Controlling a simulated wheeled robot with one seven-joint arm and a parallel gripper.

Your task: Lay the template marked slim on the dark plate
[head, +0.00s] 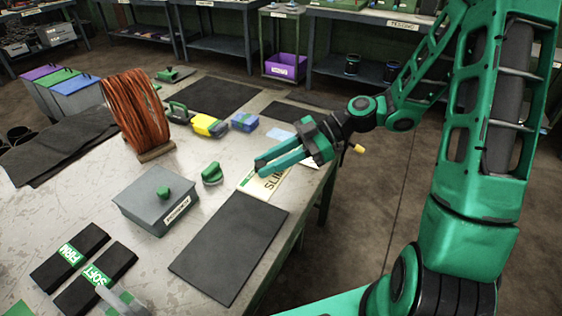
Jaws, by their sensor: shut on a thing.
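The template marked SLIM (264,184) is a pale, flat piece with dark lettering, near the table's right edge. My gripper (259,167) reaches in from the right and its green fingers are shut on the template, covering part of it. I cannot tell whether the template touches the table or is slightly above it. A dark, flat rectangular plate (228,246) lies on the table just in front of the template. It is bare, and the template is beside it, not over it.
A grey lidded box (157,203) with a green knob and a small green-handled piece (212,173) stand left of the template. Dark blocks marked FIRM (70,256) and SOFT (96,280) lie front left. An orange coil (135,112), a yellow block (209,126) and dark mats (212,97) are farther back.

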